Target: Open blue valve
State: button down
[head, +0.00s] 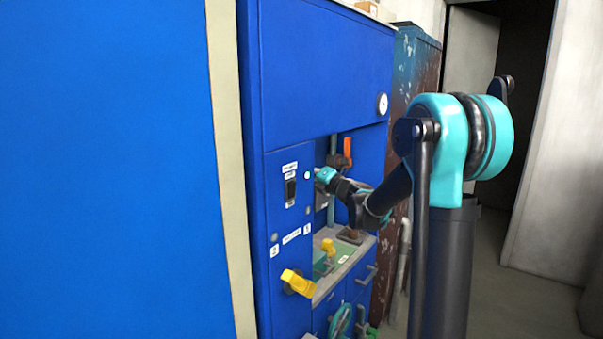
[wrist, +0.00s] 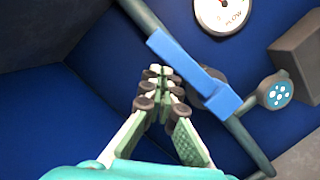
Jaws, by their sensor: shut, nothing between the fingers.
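The blue valve's flat lever handle (wrist: 184,65) shows in the wrist view. It lies slanted across a grey-blue pipe (wrist: 142,14), roughly along it. My gripper (wrist: 164,80) is in the middle of that view, its pale green fingers shut with nothing between them. The fingertips appear just left of and below the handle; I cannot tell if they touch it. In the head view my arm reaches into the recess of the blue cabinet (head: 318,65). My fingers and the blue handle are hidden there.
A round gauge (wrist: 222,12) is above the handle, and a grey box (wrist: 300,62) and a round knob (wrist: 275,95) are to its right. In the head view an orange lever (head: 347,148) and yellow handles (head: 298,283) are close by. A dark doorway is at right.

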jog(key=shift+w+d+r, duration=0.25)
jog(key=shift+w+d, duration=0.05)
jog(key=shift+w, duration=0.15)
jog(key=shift+w+d, duration=0.1)
dwell(0.4)
jog(key=s+d, duration=0.3)
jog(key=s, duration=0.8)
jog(key=shift+d, duration=0.4)
